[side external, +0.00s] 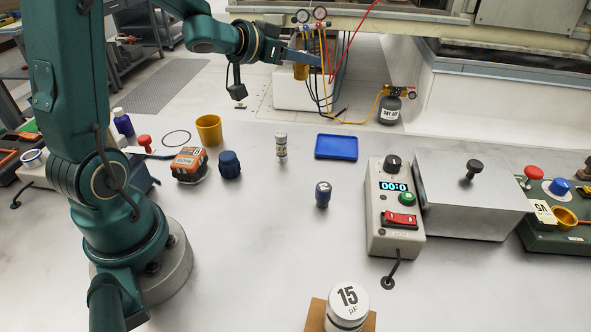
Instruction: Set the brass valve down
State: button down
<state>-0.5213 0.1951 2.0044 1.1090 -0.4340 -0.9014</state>
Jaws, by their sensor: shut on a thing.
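My gripper (317,62) is at the top centre, at the end of the raised arm, in front of the gauge manifold. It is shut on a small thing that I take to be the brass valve. A yellow-brass piece (301,72) shows just under the fingers, but the fingers and the hoses hide its outline. It appears held up beyond the far edge of the bench, clear of the bench top. A blue tray (336,147) lies flat and empty on the bench, below and to the right of the gripper.
Two gauges (311,15) with red, black and yellow hoses hang around the gripper. A yellow cup (209,129), an orange device (189,165), a blue knob (229,164), a small cylinder (281,147) and a dark blue-capped piece (323,194) stand on the bench. The timer box (395,215) is right.

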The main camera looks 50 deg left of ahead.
jog(key=s+a+f+n+g+y, duration=0.2)
jog(key=a+f+n+y, duration=0.1)
jog(key=f, duration=0.1)
jog(key=s+a+f+n+g+y, duration=0.2)
jog(key=a+f+n+y, duration=0.1)
jog(key=f, duration=0.1)
jog(key=s+a+f+n+g+y, duration=0.2)
jog(key=a+f+n+y, duration=0.1)
jog(key=f+n, duration=0.1)
jog(key=shift+s+a+f+y, duration=0.15)
jog(key=shift+s+a+y, duration=0.05)
jog(key=shift+a+y, duration=0.2)
jog(key=shift+f, duration=2.25)
jog(key=shift+f, duration=0.1)
jog(key=shift+c, duration=2.4)
grip_release()
